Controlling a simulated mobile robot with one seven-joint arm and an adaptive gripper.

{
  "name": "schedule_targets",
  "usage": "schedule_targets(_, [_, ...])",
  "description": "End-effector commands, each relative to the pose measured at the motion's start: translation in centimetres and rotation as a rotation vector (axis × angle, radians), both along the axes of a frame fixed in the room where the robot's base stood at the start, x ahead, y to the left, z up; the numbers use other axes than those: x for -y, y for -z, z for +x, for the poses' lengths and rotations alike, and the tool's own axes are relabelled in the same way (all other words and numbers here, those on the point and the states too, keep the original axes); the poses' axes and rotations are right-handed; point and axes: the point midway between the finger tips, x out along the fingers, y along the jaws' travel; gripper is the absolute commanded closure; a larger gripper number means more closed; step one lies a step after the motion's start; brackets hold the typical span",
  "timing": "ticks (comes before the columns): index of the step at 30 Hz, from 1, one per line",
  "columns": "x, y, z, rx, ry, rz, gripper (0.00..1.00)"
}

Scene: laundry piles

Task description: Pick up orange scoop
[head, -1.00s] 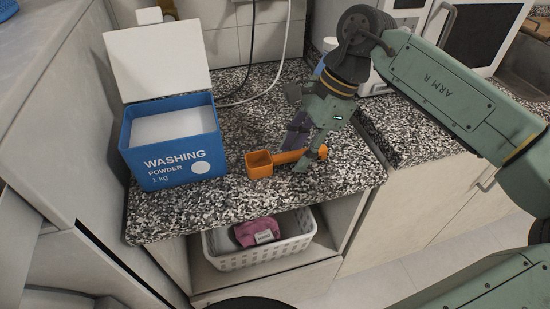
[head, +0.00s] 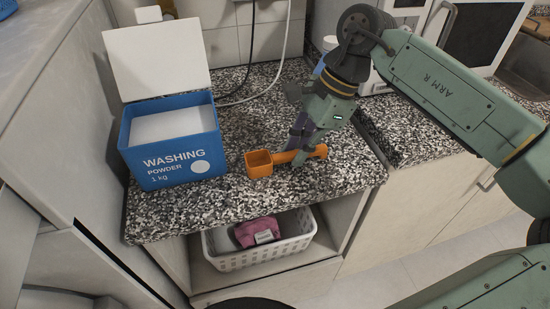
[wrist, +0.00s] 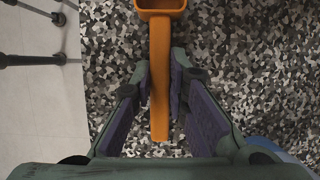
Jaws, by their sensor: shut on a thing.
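The orange scoop (head: 260,164) lies on the speckled countertop with its square cup to the left and its handle to the right. My gripper (head: 298,156) is down at the counter with its fingers closed around the handle, between the cup and the handle's end. In the wrist view, the scoop's handle (wrist: 160,85) runs between the two fingers of my gripper (wrist: 161,75), and its cup is cut off at the top edge. I cannot see clearly whether the scoop still touches the counter.
A blue washing powder box (head: 172,148) with its white lid open stands left of the scoop. A white basket (head: 262,258) with a pink cloth sits on the shelf below. The speckled counter (head: 200,213) is clear in front, up to its edge.

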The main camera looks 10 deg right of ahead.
Motion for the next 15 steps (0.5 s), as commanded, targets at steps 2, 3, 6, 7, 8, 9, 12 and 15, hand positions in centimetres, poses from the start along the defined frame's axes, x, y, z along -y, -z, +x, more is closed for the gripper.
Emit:
schedule_targets(2, [0.0,0.0,0.0,0.000,0.000,0.000,1.00])
schedule_targets(3, [0.0,0.0,0.0,0.000,0.000,0.000,1.00])
schedule_targets(6, [0.0,-0.1,0.0,0.000,0.000,0.000,1.00])
schedule_targets(7, [0.0,-0.1,0.0,0.000,0.000,0.000,1.00])
schedule_targets(8, [0.0,-0.2,0.0,0.000,0.000,0.000,1.00])
schedule_targets(9, [0.0,-0.3,0.0,0.000,0.000,-0.001,1.00])
schedule_targets(12, [0.0,-0.6,0.1,0.002,0.000,-0.001,1.00])
schedule_targets(15, [0.0,-1.6,0.1,0.002,0.000,0.000,1.00])
